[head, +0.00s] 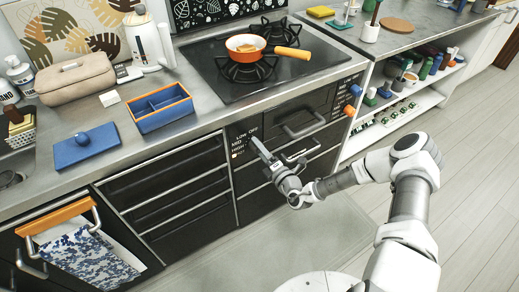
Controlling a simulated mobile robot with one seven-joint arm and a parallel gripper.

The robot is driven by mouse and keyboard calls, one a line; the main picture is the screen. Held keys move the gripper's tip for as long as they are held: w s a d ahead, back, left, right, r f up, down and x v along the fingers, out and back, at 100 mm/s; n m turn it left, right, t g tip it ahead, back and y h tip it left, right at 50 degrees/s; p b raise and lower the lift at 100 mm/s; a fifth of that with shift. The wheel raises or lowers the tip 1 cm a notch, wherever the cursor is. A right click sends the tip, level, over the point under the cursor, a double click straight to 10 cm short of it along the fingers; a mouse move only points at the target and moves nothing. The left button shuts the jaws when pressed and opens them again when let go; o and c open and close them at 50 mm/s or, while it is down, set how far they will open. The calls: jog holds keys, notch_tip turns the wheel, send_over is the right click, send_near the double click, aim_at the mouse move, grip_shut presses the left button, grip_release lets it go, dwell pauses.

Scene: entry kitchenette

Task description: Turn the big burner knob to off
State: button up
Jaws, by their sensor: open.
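The stove front has a dark control panel on its left side with a printed LOW, OFF, MED, HIGH dial label (243,144). My gripper (259,148) is in front of this panel, its fingers reaching up and left toward the label. It is open, and I see nothing held in it. Any knob at this dial is hidden behind the fingers, so its setting and any contact cannot be told. Which knob serves the big burner is not readable.
An orange pan (246,46) sits on a burner of the black cooktop (218,73). Oven handles (304,130) stick out beside my gripper. A blue divided tray (162,110) and blue board (87,147) lie on the left counter. The floor (335,225) in front is clear.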

jog(key=p+v, duration=0.2)
jog(key=v, duration=1.5)
jog(key=shift+s+d+r, duration=0.1)
